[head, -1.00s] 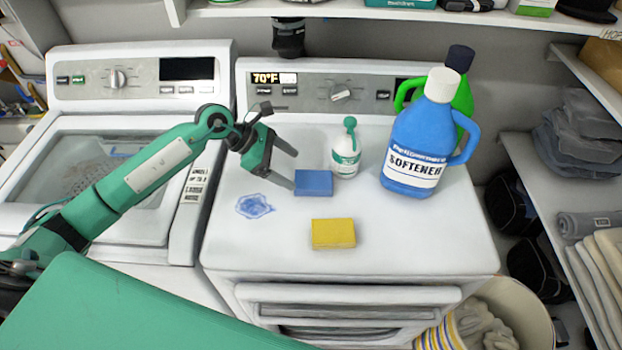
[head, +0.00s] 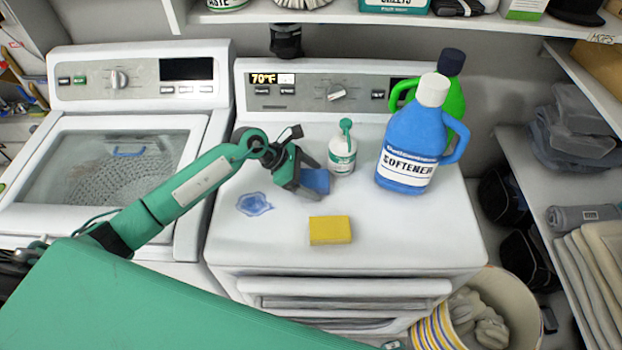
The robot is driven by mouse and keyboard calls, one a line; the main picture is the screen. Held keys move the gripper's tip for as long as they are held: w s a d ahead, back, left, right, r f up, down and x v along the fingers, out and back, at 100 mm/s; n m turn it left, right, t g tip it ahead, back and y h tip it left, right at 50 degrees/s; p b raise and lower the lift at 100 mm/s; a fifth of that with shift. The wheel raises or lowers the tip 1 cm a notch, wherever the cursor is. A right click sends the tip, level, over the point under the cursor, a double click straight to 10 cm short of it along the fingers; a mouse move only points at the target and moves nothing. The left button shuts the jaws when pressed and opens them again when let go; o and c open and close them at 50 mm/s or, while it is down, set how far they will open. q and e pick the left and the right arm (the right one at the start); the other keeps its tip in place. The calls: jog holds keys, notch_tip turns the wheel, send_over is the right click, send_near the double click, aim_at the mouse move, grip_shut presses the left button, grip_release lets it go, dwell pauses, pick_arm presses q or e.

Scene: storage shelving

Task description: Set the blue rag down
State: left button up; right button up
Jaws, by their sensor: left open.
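The blue rag (head: 317,181) is a flat blue rectangle on the white top of the right-hand machine (head: 400,235). Its left part is hidden behind my left gripper (head: 307,182). The left gripper is open, its fingers right at the rag and overlapping it in the picture. I cannot tell whether they touch it. My right gripper is not in view.
A small white bottle with a green top (head: 343,155) stands just right of the rag. A blue softener jug (head: 408,145) and a green jug (head: 457,103) stand farther right. A yellow sponge (head: 330,230) and a blue spill (head: 254,204) lie nearer. The front right top is clear.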

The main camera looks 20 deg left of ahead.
pick_arm(q)
jog(key=c, duration=1.1)
jog(key=shift+c, duration=0.2)
jog(key=shift+r, duration=0.15)
